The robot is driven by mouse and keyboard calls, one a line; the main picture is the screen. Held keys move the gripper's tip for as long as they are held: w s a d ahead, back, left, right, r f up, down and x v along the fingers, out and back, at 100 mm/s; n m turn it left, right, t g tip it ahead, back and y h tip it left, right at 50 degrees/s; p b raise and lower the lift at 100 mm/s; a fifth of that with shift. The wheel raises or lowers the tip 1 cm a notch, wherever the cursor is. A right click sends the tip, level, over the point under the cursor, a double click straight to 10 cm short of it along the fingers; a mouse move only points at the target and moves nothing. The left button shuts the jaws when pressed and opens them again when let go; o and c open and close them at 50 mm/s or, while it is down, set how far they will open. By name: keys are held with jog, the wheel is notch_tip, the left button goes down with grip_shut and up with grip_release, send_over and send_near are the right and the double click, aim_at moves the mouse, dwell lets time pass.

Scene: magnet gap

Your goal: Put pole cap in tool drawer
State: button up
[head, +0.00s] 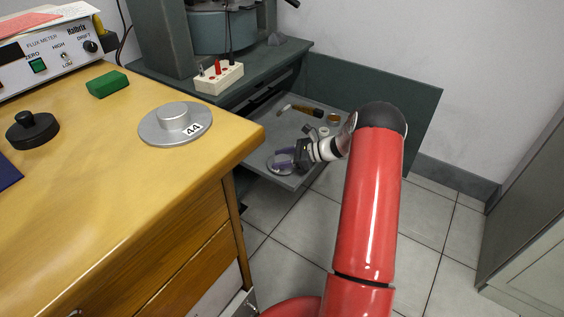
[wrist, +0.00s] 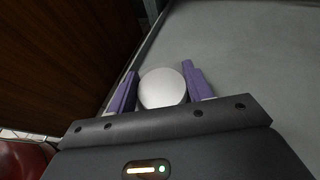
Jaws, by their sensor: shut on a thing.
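My gripper (head: 282,158) is over the open tool drawer (head: 262,133), near its front left corner. Its purple fingers are shut on a silver pole cap (wrist: 162,88), whose round top fills the space between them in the wrist view. In the head view the cap's pale rim (head: 275,169) shows under the fingers, at or just above the drawer floor; I cannot tell if it touches. The grey drawer floor (wrist: 245,40) also shows in the wrist view, with the drawer's left wall beside the left finger.
A similar silver disc marked 44 (head: 175,123) sits on the wooden desk (head: 110,200), with a green block (head: 107,84) and a black knobbed disc (head: 32,130). A wooden-handled tool (head: 300,110) lies at the drawer's back. The desk corner stands left of the drawer.

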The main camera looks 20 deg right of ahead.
jog(key=shift+f, duration=0.4)
jog(key=shift+f, duration=0.15)
jog(key=o, duration=1.5)
jog(key=shift+o, duration=0.2)
jog(key=shift+s+d, duration=0.1)
jog(key=shift+d, duration=0.1)
jog(key=p+v, duration=0.1)
jog(key=v, duration=1)
jog(key=shift+d+r, duration=0.25)
jog(key=shift+s, duration=0.15)
